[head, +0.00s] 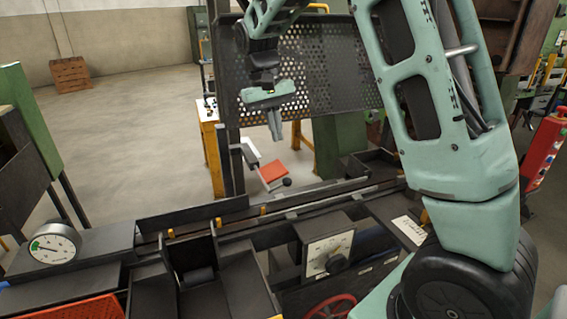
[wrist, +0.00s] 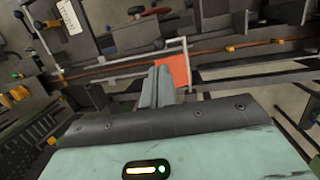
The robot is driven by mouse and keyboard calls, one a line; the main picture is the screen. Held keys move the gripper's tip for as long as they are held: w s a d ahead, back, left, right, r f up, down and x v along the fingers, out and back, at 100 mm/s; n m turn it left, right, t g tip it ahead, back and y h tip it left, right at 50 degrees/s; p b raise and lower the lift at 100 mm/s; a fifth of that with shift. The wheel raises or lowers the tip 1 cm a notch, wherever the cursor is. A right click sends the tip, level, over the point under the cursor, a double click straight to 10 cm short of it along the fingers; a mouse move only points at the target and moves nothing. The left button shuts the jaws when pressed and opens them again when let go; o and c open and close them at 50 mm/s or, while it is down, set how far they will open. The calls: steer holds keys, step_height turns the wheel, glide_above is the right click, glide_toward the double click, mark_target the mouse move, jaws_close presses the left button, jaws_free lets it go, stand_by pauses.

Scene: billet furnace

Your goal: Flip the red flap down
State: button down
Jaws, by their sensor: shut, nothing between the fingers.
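The red flap (head: 272,171) is a small red-orange plate in the middle of the head view, beside the dark post of the perforated guard. In the wrist view the red flap (wrist: 173,70) shows just beyond the fingertips, partly hidden by them. My gripper (head: 275,131) is above the flap in the head view, fingers pointing down. The fingers are shut together with nothing between them, as the wrist view (wrist: 157,75) also shows. Whether the fingertips touch the flap cannot be told from the wrist view; in the head view there is a gap.
A perforated guard panel (head: 325,72) stands behind my gripper. A dark rail bench with a dial box (head: 328,250) and a round gauge (head: 54,243) lies in front. A small black knob (head: 287,182) is beside the flap. Open floor (head: 130,120) lies to the left.

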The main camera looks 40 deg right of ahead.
mark_target(284, 167)
steer(key=p+x, duration=0.3)
steer(key=x, duration=0.6)
steer(key=shift+s+f, duration=0.15)
steer(key=shift+f, duration=0.15)
steer(key=shift+d+f, duration=0.1)
steer(key=shift+s+d+f+y+b, duration=0.15)
steer(key=shift+d+f+y+b, duration=0.5)
steer(key=shift+y+b, duration=0.5)
step_height(284, 167, down, 10)
steer(key=n+t+y+b, duration=0.2)
steer(key=t+y+b, duration=0.2)
steer(key=y+b, duration=1.2)
steer(key=shift+a, duration=0.35)
steer(key=shift+r, duration=0.1)
